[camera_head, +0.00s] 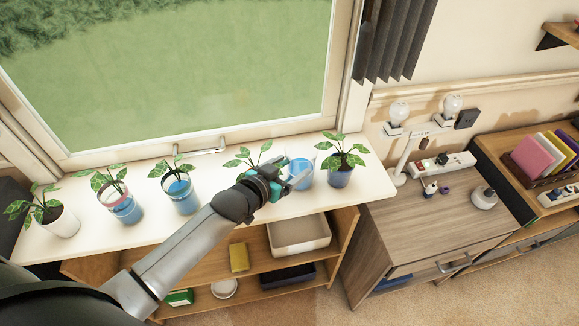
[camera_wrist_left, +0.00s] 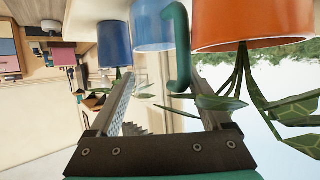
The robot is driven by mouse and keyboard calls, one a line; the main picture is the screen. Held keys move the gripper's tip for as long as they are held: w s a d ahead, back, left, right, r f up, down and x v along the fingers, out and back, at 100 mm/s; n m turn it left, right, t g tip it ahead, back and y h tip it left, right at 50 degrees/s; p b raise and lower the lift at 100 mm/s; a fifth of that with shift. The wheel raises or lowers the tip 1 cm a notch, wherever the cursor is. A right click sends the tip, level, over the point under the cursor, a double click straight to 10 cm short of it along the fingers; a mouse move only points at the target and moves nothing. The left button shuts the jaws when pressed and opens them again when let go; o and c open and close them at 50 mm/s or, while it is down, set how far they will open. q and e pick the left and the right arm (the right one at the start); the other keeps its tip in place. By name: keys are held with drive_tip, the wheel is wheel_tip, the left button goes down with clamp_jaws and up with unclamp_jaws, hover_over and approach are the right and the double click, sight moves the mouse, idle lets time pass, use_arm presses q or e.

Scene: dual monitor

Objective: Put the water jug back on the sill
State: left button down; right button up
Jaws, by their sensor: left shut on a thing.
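The water jug (camera_head: 300,172) is a clear, light-blue vessel at the right part of the white sill (camera_head: 225,210). In the left wrist view, which is upside down, the jug (camera_wrist_left: 150,25) shows with its green curved handle (camera_wrist_left: 177,50). My left gripper (camera_head: 290,182) is at the jug's left side, shut on its handle; the exact contact is hard to see. I cannot tell whether the jug's base touches the sill. My right gripper is not in view.
A plant in a dark blue pot (camera_head: 340,177) stands close right of the jug. An orange pot (camera_wrist_left: 250,25) is close on its other side, hidden by my gripper in the head view. Further left stand several potted plants. The window (camera_head: 170,80) is behind; a shelf (camera_head: 280,265) is below.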

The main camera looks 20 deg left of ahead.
use_arm(q)
unclamp_jaws()
drive_tip(key=shift+r, duration=0.2)
drive_tip(key=shift+s, duration=0.35)
drive_tip(key=p+v, duration=0.2)
drive_tip(key=v, duration=0.9)
drive_tip(key=shift+s+r, duration=0.1)
drive_tip(key=shift+s, duration=0.05)
